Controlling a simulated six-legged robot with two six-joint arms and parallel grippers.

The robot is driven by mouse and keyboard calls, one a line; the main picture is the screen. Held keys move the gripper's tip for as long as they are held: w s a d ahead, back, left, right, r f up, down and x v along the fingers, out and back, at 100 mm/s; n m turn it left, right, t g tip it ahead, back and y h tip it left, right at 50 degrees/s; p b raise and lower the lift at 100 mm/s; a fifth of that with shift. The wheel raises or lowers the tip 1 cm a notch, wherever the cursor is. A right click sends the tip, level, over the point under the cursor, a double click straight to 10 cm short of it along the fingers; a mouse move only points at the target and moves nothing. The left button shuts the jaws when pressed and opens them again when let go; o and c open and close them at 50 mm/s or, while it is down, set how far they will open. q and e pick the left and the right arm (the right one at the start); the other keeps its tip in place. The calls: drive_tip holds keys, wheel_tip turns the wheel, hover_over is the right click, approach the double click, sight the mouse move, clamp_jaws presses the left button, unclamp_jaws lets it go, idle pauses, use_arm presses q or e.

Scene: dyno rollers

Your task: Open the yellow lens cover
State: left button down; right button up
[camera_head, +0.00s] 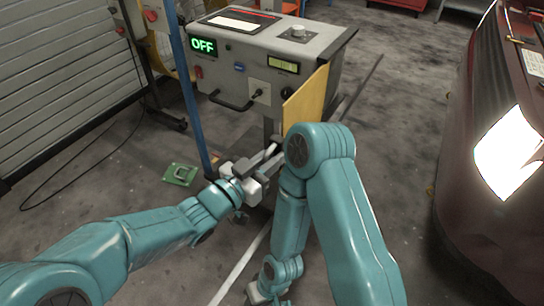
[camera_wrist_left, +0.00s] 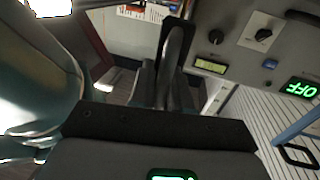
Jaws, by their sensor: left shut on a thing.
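The yellow lens cover (camera_head: 307,98) is a flat upright panel at the right end of the grey machine (camera_head: 262,60). My right arm's elbow hides its lower part. My left gripper (camera_head: 270,153) is just below and left of the cover's lower edge, its fingers pointing toward it. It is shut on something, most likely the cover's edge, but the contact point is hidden. In the left wrist view my dark gripper fingers (camera_wrist_left: 174,68) are close together, beside the machine's front panel. My right gripper (camera_head: 258,295) hangs low at the bottom of the head view; its fingers are unclear.
The machine's display (camera_head: 203,46) reads OFF in green. A blue post (camera_head: 188,95) stands left of it. A green board (camera_head: 181,174) lies on the floor. A dark red car with a bright headlight (camera_head: 508,152) stands at the right, with open floor between.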

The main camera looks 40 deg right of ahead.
use_arm(q)
drive_tip(key=shift+a, duration=0.1)
use_arm(e)
drive_tip(key=shift+s+a, duration=0.15)
drive_tip(key=shift+a, duration=0.3)
use_arm(q)
drive_tip(key=c, duration=1.2)
unclamp_jaws()
drive_tip(key=shift+o, duration=0.2)
use_arm(e)
drive_tip(key=shift+d, duration=0.15)
use_arm(q)
drive_tip(key=s+a+p, duration=0.3)
drive_tip(key=a, duration=1.2)
drive_tip(key=shift+a, duration=0.35)
use_arm(e)
drive_tip(key=shift+s+a+r, duration=0.15)
drive_tip(key=shift+r, duration=0.5)
drive_tip(key=shift+s+a+r, duration=0.1)
drive_tip(key=shift+a+r, duration=0.05)
drive_tip(key=shift+r, duration=0.45)
